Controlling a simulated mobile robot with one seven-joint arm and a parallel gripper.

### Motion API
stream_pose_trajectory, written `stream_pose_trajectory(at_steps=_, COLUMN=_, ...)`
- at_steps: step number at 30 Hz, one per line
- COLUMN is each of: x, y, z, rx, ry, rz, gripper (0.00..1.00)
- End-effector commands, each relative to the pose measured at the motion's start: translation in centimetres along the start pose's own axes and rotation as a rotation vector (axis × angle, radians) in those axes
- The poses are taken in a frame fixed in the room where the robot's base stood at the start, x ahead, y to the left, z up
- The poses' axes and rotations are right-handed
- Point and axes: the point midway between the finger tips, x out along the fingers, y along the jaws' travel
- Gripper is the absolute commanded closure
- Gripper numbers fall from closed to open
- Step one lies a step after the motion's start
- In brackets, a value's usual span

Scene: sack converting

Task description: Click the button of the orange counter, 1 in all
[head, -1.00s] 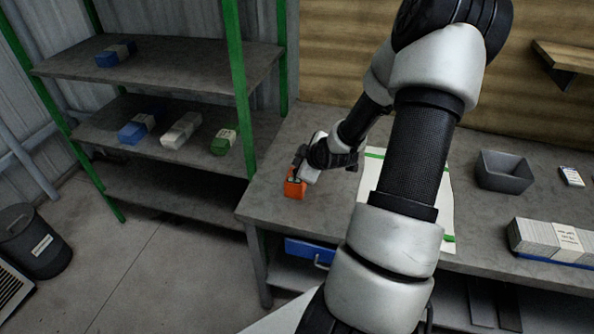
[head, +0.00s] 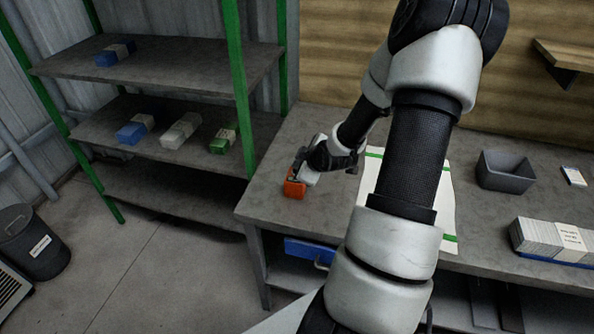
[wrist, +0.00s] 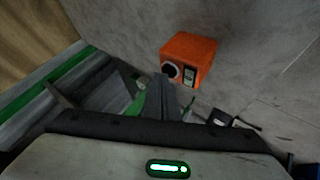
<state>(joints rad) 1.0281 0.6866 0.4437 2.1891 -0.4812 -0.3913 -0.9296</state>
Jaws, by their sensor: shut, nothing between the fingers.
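The orange counter (head: 293,189) sits on the grey bench top near its left end. In the wrist view the counter (wrist: 195,50) shows a dark round button with a light ring (wrist: 171,69) and a small green-grey display (wrist: 189,75) beside it. My gripper (head: 298,172) is shut and empty, right at the counter in the head view. In the wrist view the closed fingertips (wrist: 164,80) appear at the button's lower edge. I cannot tell whether they touch it. Part of the counter's top is hidden by the gripper in the head view.
A white mat with green stripes (head: 447,205) lies right of the counter, partly behind my arm. A grey bin (head: 504,171) and a stack of sacks (head: 548,240) are farther right. A shelf rack (head: 180,65) with bundles stands left. Bench around the counter is clear.

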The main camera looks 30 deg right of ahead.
Motion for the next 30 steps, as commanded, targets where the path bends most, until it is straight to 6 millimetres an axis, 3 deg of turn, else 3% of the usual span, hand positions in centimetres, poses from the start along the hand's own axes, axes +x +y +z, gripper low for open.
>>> stream_pose_trajectory(at_steps=30, x=-0.2, y=0.08, z=-0.06, rx=0.0, ry=-0.001, rz=-0.001, gripper=1.0)
